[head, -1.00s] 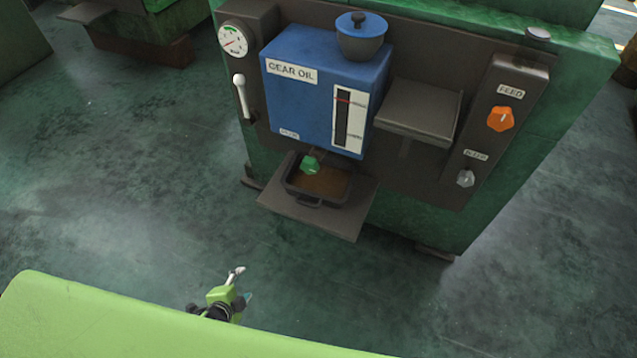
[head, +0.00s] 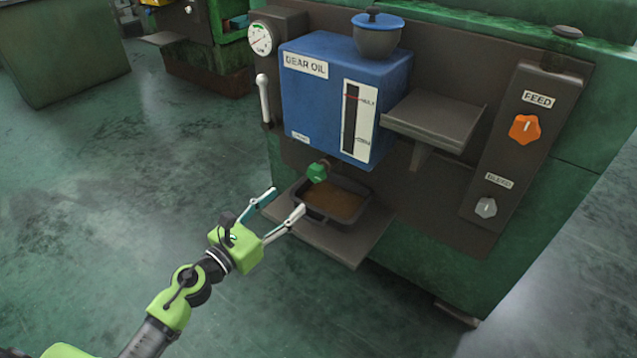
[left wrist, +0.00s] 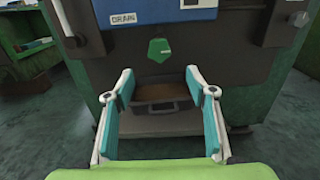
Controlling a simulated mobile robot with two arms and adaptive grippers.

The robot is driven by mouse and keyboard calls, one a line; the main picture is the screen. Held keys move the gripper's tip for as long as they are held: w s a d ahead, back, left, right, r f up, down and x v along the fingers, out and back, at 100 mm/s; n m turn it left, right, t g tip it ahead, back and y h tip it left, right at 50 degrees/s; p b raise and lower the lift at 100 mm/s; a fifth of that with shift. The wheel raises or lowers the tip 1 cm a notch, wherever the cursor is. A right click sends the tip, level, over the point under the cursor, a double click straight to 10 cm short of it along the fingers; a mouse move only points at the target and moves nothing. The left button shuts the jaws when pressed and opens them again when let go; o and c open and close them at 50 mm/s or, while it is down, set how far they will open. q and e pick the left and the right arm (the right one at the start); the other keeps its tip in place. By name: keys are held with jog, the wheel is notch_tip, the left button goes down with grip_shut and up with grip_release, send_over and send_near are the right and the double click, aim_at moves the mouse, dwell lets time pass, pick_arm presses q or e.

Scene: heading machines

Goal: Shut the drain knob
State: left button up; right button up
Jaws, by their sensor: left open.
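The green drain knob (head: 318,171) sits under the blue gear oil tank (head: 335,97), above a dark drip tray (head: 306,212) with brown oil. In the left wrist view the knob (left wrist: 159,50) shows straight ahead, beyond and above the fingertips, under the DRAIN label (left wrist: 124,19). My left gripper (head: 288,202) is open and empty, left of and in front of the knob, apart from it. Its two fingers also show in the left wrist view (left wrist: 160,78), spread to either side of the tray. My right gripper is not in view.
The drip tray stands on a grey shelf (head: 345,248). A bracket plate (head: 430,120) juts out right of the tank. A panel carries an orange FEED knob (head: 524,128) and a grey BLEED knob (head: 486,208). A white lever (head: 263,98) is at left.

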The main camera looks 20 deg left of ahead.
aim_at(313, 177)
pick_arm(q)
jog(key=x, duration=1.2)
jog(key=shift+w+f+p, duration=0.1)
jog(key=shift+w+p, duration=0.05)
jog(key=shift+p, duration=0.2)
jog(key=shift+w+d, duration=0.1)
jog(key=shift+w, duration=0.2)
jog(key=shift+w+d, duration=0.15)
jog(key=shift+w, duration=0.1)
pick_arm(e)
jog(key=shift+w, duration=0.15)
pick_arm(q)
jog(key=c, duration=1.1)
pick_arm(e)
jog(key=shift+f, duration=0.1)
